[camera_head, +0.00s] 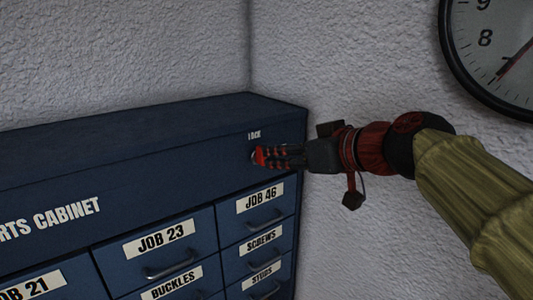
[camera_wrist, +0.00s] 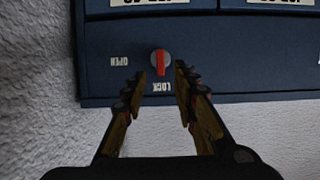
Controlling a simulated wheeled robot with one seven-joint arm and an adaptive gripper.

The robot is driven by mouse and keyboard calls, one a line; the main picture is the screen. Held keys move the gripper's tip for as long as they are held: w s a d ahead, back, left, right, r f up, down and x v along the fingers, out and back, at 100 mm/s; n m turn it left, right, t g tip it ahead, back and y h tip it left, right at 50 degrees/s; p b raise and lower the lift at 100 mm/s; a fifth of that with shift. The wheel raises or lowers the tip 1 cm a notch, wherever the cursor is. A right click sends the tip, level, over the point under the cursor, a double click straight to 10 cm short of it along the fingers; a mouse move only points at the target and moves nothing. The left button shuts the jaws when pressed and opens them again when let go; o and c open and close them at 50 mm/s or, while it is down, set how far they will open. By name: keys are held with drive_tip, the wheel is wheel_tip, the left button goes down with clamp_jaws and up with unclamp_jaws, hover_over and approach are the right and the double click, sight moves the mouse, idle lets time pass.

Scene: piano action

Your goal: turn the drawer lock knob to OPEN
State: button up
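The drawer lock knob (camera_wrist: 160,63) is a round grey dial with a red bar, on the blue front of the parts cabinet. In the wrist view, which shows the cabinet upside down, the bar lines up with the LOCK label (camera_wrist: 161,87). The OPEN label (camera_wrist: 119,61) is to the knob's left. My gripper (camera_wrist: 158,75) is open, its fingertips apart on either side of the knob's line, with nothing between them; contact cannot be told. In the head view my gripper (camera_head: 264,157) reaches in from the right and largely hides the knob below the LOCK label (camera_head: 254,135).
The blue parts cabinet (camera_head: 120,145) has labelled drawers with handles, such as the JOB 46 drawer (camera_head: 258,212), below the knob. A white rough wall (camera_head: 340,60) stands behind and right. A wall clock (camera_head: 500,50) hangs upper right, above my arm.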

sight(260, 156)
drive_tip(key=p+x, duration=0.1)
drive_tip(key=x, duration=0.5)
drive_tip(key=shift+w+a+f+p, duration=0.15)
drive_tip(key=shift+w+a+p, duration=0.05)
drive_tip(key=shift+p, duration=0.15)
drive_tip(key=shift+c, duration=0.9)
clamp_jaws()
